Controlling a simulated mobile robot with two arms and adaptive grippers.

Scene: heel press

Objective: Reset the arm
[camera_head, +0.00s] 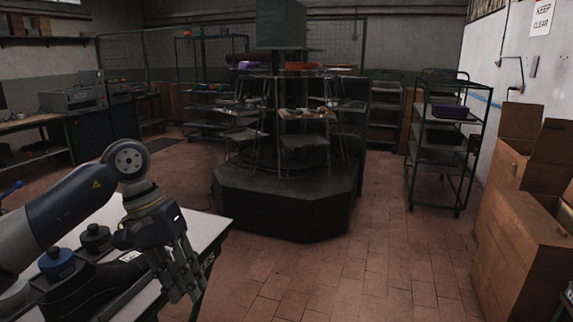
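My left arm comes in from the left, and its gripper (186,290) points down over the right part of a white-topped table (206,228). Its two fingers look apart, with nothing seen between them. A long dark object with a small white mark (126,258), possibly a shoe, lies on the table behind and left of the gripper, partly hidden by my arm. My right gripper is not in view.
A blue-lidded container (57,262) and a black-lidded one (96,237) stand on the table. A dark octagonal rack base (285,200) stands beyond. A shelf trolley (445,150) and cardboard boxes (520,245) are at the right. The tiled floor (350,275) between is clear.

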